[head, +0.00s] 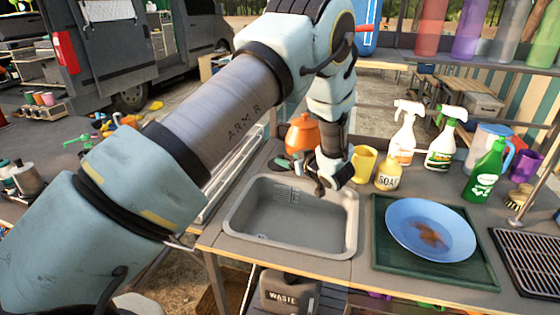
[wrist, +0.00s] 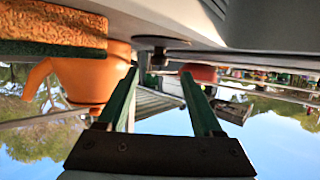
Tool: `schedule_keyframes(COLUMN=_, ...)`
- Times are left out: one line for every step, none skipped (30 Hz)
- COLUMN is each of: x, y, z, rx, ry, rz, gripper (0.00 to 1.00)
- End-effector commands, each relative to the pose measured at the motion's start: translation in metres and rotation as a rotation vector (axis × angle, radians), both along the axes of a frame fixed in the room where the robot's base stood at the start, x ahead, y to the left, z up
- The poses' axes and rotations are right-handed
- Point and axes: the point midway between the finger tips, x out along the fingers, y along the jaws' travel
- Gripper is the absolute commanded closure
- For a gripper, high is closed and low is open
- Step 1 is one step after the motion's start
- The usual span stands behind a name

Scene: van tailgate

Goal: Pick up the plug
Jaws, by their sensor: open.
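My gripper (head: 322,186) is low over the back edge of the sink in the head view. In the wrist view, which is upside down, its two green fingers (wrist: 160,72) are apart with nothing held between them. A small dark thing with a flat round top and a short stem, apparently the plug (wrist: 158,52), shows beyond the fingertips, near the middle of the gap. It seems to be on the grey counter. I cannot tell if the fingertips reach it. In the head view I cannot make the plug out; my gripper may hide it.
The empty sink (head: 262,228) lies in front of my gripper. An orange pot (head: 302,135) stands behind, with a sponge (wrist: 50,25) beside it in the wrist view. A yellow mug (head: 364,165) and soap bottle (head: 388,176) stand close on the right. A blue plate (head: 400,222) lies farther right.

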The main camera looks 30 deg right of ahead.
Motion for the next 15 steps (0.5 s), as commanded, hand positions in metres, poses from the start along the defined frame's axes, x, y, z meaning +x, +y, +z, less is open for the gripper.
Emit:
schedule_keyframes(x=0.004, y=0.001, z=0.000, rx=0.001, ry=0.000, rz=0.001, gripper=0.32)
schedule_keyframes(x=0.007, y=0.001, z=-0.001, rx=0.002, ry=0.000, rz=0.002, gripper=0.32)
schedule_keyframes(x=0.012, y=0.000, z=-0.001, rx=0.002, ry=0.000, rz=0.002, gripper=0.32)
schedule_keyframes(x=0.016, y=0.001, z=-0.002, rx=0.003, ry=0.000, rz=0.001, gripper=0.32)
schedule_keyframes(x=0.020, y=0.001, z=-0.004, rx=0.003, ry=0.001, rz=0.001, gripper=0.32)
schedule_keyframes(x=0.026, y=0.000, z=-0.005, rx=0.003, ry=0.001, rz=0.001, gripper=0.32)
schedule_keyframes(x=0.030, y=0.001, z=-0.007, rx=0.003, ry=0.001, rz=0.001, gripper=0.32)
schedule_keyframes(x=0.034, y=0.001, z=-0.009, rx=0.003, ry=0.000, rz=0.001, gripper=0.32)
schedule_keyframes(x=0.038, y=0.001, z=-0.011, rx=0.003, ry=0.000, rz=0.001, gripper=0.32)
schedule_keyframes(x=0.041, y=0.001, z=-0.013, rx=0.002, ry=0.000, rz=0.000, gripper=0.32)
schedule_keyframes(x=0.043, y=0.000, z=-0.014, rx=0.001, ry=0.001, rz=0.001, gripper=0.32)
schedule_keyframes(x=0.046, y=0.000, z=-0.016, rx=0.001, ry=0.001, rz=0.000, gripper=0.32)
schedule_keyframes(x=0.047, y=0.000, z=-0.016, rx=0.001, ry=0.001, rz=0.000, gripper=0.32)
schedule_keyframes(x=0.048, y=0.000, z=-0.017, rx=0.001, ry=0.001, rz=0.000, gripper=0.32)
schedule_keyframes(x=0.048, y=0.000, z=-0.018, rx=0.001, ry=0.001, rz=0.000, gripper=0.32)
